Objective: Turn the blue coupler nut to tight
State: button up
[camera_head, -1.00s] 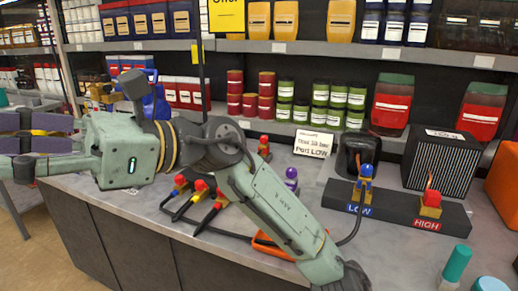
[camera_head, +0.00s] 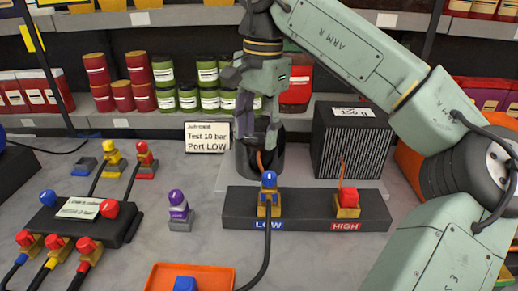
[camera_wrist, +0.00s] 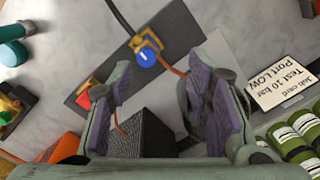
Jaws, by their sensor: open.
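The blue coupler nut (camera_head: 269,179) sits upright on a brass fitting at the LOW port of a dark manifold block (camera_head: 305,207). A black hose (camera_head: 267,250) runs from this fitting toward the front. A white mark shows on the nut. My gripper (camera_head: 258,138) points down above and slightly behind the blue nut, apart from it. In the wrist view, my gripper (camera_wrist: 168,55) has its purple-grey fingers spread wide, with nothing held. There the blue nut (camera_wrist: 147,56) appears between the fingertips, farther away.
A red nut (camera_head: 347,198) sits at the HIGH port. A ribbed black box (camera_head: 350,142) stands behind it. The job card (camera_head: 207,136) reads "Test 10 bar Port LOW". A purple-topped fitting (camera_head: 178,205), an orange tray (camera_head: 165,272) and a hose block (camera_head: 85,215) lie left.

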aim_at(270, 174)
jog(key=shift+h, duration=0.4)
jog(key=f, duration=0.3)
jog(key=d+f+p, duration=0.1)
jog(key=f, duration=0.2)
jog(key=d+f, duration=0.1)
jog(key=f, duration=0.3)
jog(key=shift+w+d+p, duration=0.25)
jog(key=shift+p, duration=0.05)
grip_shut()
